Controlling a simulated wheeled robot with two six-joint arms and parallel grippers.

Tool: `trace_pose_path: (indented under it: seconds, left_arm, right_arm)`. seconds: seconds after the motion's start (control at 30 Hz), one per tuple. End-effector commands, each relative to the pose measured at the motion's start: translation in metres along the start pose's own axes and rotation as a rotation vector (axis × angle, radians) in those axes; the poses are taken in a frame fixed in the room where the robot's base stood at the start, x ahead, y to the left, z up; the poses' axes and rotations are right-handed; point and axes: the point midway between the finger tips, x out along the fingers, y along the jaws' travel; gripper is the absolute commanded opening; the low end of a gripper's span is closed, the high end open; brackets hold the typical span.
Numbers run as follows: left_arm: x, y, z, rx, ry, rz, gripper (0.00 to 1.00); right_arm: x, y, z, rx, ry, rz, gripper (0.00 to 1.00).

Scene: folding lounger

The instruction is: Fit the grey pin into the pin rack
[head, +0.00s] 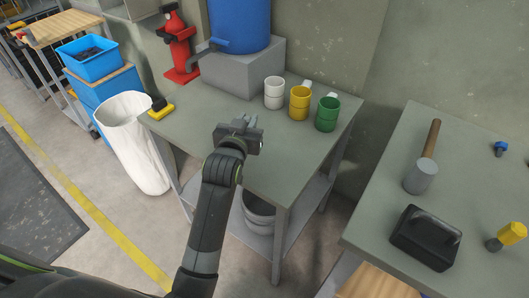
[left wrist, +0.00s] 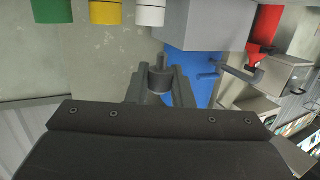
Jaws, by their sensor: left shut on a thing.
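My left gripper (head: 248,124) is above the middle of the grey-green table (head: 290,160) in the head view. In the left wrist view, its two fingers are closed on the grey pin (left wrist: 160,78), a grey cylinder with a narrower stub at its tip. The fingers cover the pin's sides, and the dark gripper body hides its lower part. I cannot make out a pin rack in either view. My right gripper is not in view.
White (head: 274,93), yellow (head: 299,103) and green (head: 326,114) cups stand along the table's back right. A blue barrel (head: 238,25) sits on a grey block (head: 240,70) behind. A mallet (head: 420,176) and black case (head: 425,238) lie on the right-hand table (head: 470,130).

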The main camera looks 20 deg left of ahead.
Motion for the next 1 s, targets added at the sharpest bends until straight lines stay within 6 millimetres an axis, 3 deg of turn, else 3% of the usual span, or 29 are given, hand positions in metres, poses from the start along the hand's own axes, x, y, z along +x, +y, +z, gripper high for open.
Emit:
trace_pose_path:
  seconds: [0.2,0.6,1.0]
  left_arm:
    - [0.006,0.000,0.043,0.002,-0.006,0.000,0.00]
    - [0.013,-0.001,0.091,0.002,-0.004,0.000,0.00]
    - [0.014,0.000,0.098,0.002,-0.001,0.000,0.00]
  right_arm:
    - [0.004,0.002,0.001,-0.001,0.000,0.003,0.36]
    - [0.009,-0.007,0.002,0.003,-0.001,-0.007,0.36]
    - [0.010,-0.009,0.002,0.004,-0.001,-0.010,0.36]
